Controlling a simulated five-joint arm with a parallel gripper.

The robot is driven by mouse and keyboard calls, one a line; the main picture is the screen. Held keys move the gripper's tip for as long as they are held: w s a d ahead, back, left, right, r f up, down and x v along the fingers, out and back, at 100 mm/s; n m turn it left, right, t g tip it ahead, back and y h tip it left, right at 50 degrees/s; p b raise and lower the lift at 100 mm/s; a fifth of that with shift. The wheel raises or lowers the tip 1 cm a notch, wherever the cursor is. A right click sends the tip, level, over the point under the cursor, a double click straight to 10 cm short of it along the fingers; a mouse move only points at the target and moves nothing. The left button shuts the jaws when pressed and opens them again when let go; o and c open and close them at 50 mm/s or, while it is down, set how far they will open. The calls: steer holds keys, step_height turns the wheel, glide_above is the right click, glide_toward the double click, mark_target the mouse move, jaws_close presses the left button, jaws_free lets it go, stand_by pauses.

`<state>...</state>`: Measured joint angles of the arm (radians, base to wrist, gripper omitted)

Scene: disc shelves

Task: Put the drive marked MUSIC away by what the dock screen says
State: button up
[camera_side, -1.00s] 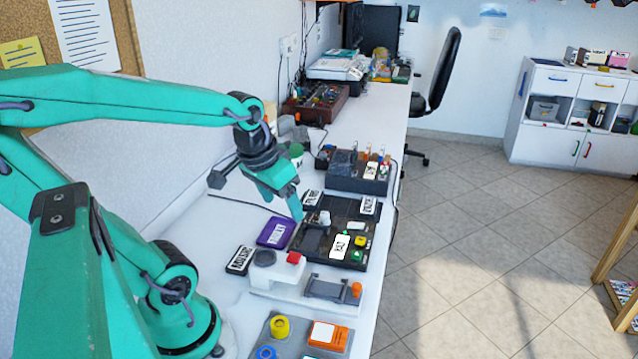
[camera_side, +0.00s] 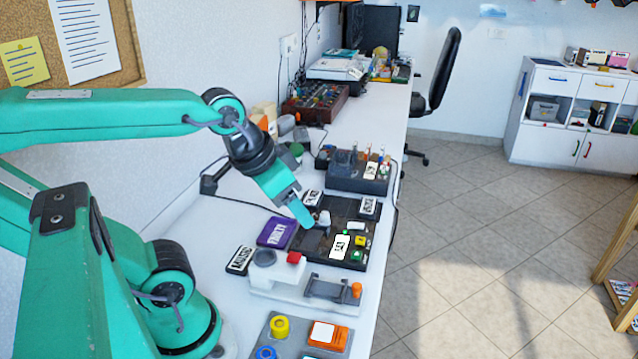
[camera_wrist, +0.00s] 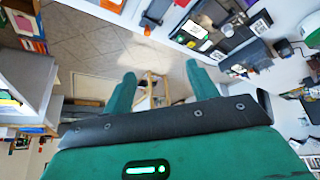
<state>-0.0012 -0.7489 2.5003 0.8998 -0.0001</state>
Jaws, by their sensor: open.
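My gripper (camera_side: 308,222) is open and empty, its fingers pointing down just above the black dock board (camera_side: 322,258). In the wrist view the two green fingers (camera_wrist: 160,88) stand apart with nothing between them. A white panel with dark marks (camera_side: 341,247) is on the board; I cannot read it. Black drives with white labels lie at the board's far left (camera_side: 312,198), at its far right (camera_side: 369,206) and on the table at the near left (camera_side: 240,259). Their lettering is too small to tell which one is MUSIC. A purple tray (camera_side: 277,232), apparently lettered FAULTY, lies left of the board.
A white stand with a red button (camera_side: 294,257) is in front of the board. A grey panel (camera_side: 282,342) with coloured knobs is nearer. A dark box with upright parts (camera_side: 358,174) stands behind. The table's right edge drops to the floor.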

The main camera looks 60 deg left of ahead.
steer(key=n+g, duration=0.5)
steer(key=n, duration=0.4)
glide_above(242, 257)
steer(key=f, duration=1.6)
steer(key=shift+w+d, duration=0.35)
steer(key=shift+d, duration=0.05)
steer(key=shift+s+a+f+g, duration=0.25)
steer(key=shift+s+f+g, duration=0.05)
steer(key=shift+f, duration=0.2)
steer(key=shift+f, duration=1.15)
steer(key=shift+f, duration=2.6)
